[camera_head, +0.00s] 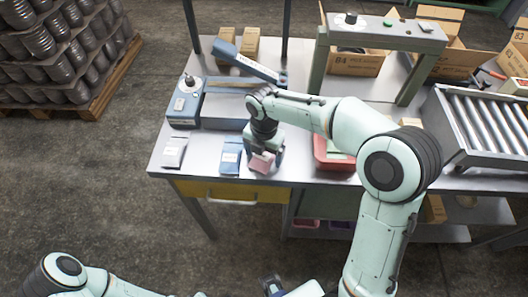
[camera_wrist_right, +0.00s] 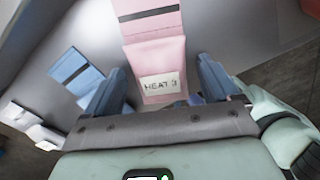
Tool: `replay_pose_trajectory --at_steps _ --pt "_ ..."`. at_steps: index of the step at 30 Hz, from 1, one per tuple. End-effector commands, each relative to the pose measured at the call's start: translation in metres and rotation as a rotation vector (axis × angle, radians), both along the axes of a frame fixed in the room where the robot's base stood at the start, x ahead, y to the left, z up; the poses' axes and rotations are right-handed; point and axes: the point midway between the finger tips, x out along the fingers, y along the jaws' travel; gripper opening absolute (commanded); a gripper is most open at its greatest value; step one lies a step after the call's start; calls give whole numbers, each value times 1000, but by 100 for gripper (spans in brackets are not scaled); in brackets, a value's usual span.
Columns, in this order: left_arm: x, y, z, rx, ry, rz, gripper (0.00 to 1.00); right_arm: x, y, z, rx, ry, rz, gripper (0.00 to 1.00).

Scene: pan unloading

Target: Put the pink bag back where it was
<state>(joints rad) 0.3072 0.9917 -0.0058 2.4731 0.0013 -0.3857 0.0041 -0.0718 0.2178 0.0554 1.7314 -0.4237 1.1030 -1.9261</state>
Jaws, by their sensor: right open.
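The pink bag (camera_head: 262,162) is near the front edge of the grey tabletop, below my right gripper. In the right wrist view the pink bag (camera_wrist_right: 157,55) lies between the fingers, with a dark stripe and a white "HEAT" label. My right gripper (camera_head: 264,155) points down and is open, one finger on each side of the bag, with gaps visible in the wrist view (camera_wrist_right: 160,78). My left arm enters at the bottom left; a dark blue part at the bottom edge may be its gripper (camera_head: 272,287), mostly cut off.
A blue bag (camera_head: 231,155) and a whitish bag (camera_head: 174,151) lie left of the pink bag. A blue sealer-like machine (camera_head: 186,105) stands behind them. A red bin (camera_head: 325,160) is to the right, partly behind my arm, with a roller conveyor (camera_head: 490,125) farther right.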

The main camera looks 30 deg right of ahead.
Motion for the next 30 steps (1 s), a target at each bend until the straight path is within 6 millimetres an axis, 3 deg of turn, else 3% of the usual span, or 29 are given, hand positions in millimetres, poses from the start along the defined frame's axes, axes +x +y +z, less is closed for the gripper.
replay_pose_trajectory --at_steps 5,19,24,30 --pt "2 0 3 1 -2 0 0 1 0 13 0 -4 0 89" --pt "11 0 22 0 -12 0 0 1 0 106 1 -4 0 89" --pt "12 0 25 1 -14 0 0 0 0 122 0 -2 0 89" --pt "12 0 25 0 -14 0 0 0 0 124 0 0 0 89"
